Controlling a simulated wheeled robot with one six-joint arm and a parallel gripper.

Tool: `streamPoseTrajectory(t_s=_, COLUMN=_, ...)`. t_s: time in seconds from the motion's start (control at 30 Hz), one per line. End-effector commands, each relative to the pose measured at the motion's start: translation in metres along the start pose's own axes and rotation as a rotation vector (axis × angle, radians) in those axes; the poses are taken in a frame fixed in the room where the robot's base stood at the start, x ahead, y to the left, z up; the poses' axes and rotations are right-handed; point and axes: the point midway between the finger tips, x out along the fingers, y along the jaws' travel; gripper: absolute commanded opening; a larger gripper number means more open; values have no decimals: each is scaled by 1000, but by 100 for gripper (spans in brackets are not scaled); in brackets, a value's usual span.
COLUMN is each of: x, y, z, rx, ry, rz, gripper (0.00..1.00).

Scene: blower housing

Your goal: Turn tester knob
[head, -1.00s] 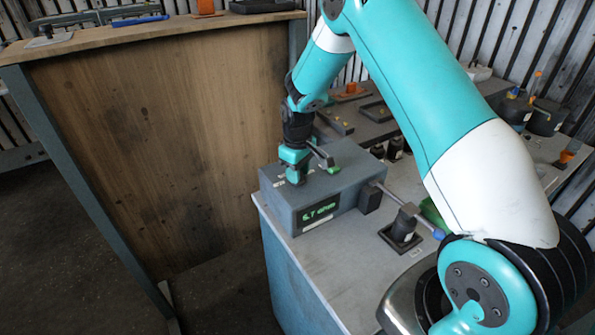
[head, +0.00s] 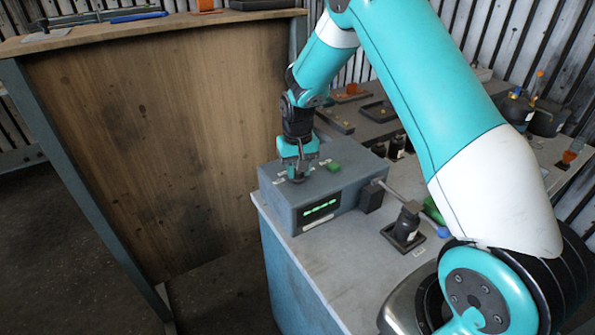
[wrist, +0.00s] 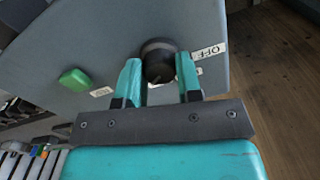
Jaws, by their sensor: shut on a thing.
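The tester is a grey box (head: 350,182) on the bench, with a green lit display (head: 320,209) on its front face. The display characters are too small to read. My gripper (head: 297,176) points down at the top of the tester. In the wrist view, the dark round knob (wrist: 159,61) sits between the two teal fingers of my gripper (wrist: 159,78), which are shut on it. A label reading OFF (wrist: 208,53) is beside the knob. A green button (head: 333,167) is on the tester's top; it also shows in the wrist view (wrist: 74,80).
A dark cylindrical part (head: 407,222) stands on a black base on the bench, right of the tester. A wooden-topped bench (head: 150,31) is at the left. Dark trays and bins (head: 545,117) lie behind. The bench front (head: 345,265) is clear.

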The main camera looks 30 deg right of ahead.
Motion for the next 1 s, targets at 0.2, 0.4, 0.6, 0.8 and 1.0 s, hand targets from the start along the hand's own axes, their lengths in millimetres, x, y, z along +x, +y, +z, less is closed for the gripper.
streamPoseTrajectory(t_s=0.2, x=0, y=0, z=-1, rx=104, ry=3, rz=0, gripper=9)
streamPoseTrajectory(t_s=0.4, x=-1, y=0, z=-1, rx=149, ry=3, rz=0, gripper=9)
streamPoseTrajectory(t_s=0.6, x=-1, y=0, z=-1, rx=162, ry=3, rz=0, gripper=9)
streamPoseTrajectory(t_s=0.8, x=-1, y=0, z=-1, rx=161, ry=3, rz=0, gripper=9)
streamPoseTrajectory(t_s=1.0, x=-1, y=0, z=-1, rx=160, ry=2, rz=0, gripper=58)
